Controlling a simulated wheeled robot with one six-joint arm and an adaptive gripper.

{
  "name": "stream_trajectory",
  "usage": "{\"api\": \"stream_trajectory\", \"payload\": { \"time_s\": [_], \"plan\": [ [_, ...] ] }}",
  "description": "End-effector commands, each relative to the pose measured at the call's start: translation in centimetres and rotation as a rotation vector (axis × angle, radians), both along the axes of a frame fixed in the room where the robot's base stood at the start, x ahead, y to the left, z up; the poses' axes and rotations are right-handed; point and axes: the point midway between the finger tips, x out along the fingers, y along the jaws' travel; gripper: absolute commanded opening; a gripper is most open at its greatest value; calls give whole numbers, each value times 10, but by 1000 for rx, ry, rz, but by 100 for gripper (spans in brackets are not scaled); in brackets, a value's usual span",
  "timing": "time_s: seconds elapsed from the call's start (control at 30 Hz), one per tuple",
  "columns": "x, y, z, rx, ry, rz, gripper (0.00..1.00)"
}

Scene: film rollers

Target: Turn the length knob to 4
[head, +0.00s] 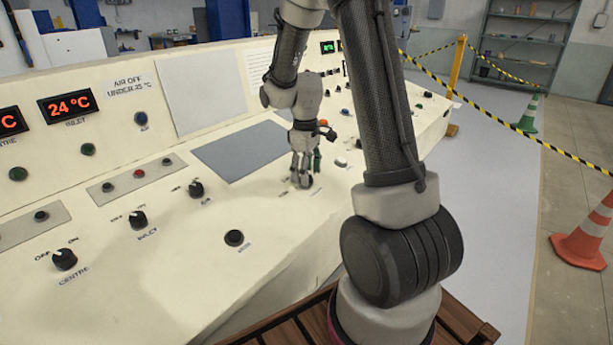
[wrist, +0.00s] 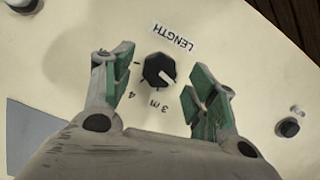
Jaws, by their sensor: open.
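The length knob (wrist: 158,68) is black and round, with a LENGTH label (wrist: 173,38) beside it that reads upside down in the wrist view. Its white pointer mark points to the lower right there, away from the 4 (wrist: 132,96), which is at the knob's lower left. The "3 m" mark lies just below the knob. My gripper (wrist: 160,85) is open, with one green-padded finger on each side of the knob and visible gaps to it. In the head view my gripper (head: 302,168) points down at the panel, partly covering the knob (head: 307,182).
Other knobs stand on the sloping panel: CENTRE (head: 64,259), INLET (head: 138,219) and a further one (head: 196,189). A small black button (wrist: 290,127) lies right of my gripper in the wrist view. A grey plate (head: 240,150) lies behind the knobs.

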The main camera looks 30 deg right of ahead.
Motion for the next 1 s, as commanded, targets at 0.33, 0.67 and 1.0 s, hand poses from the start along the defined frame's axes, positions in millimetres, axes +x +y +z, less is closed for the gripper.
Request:
{"api": "stream_trajectory", "payload": {
  "time_s": [0.33,0.67,1.0],
  "plan": [
    [0,-1,-18,1,-1,-1,58],
    [0,0,-18,1,-1,-1,18],
    [1,-1,-17,6,0,-25,12]
  ]
}}
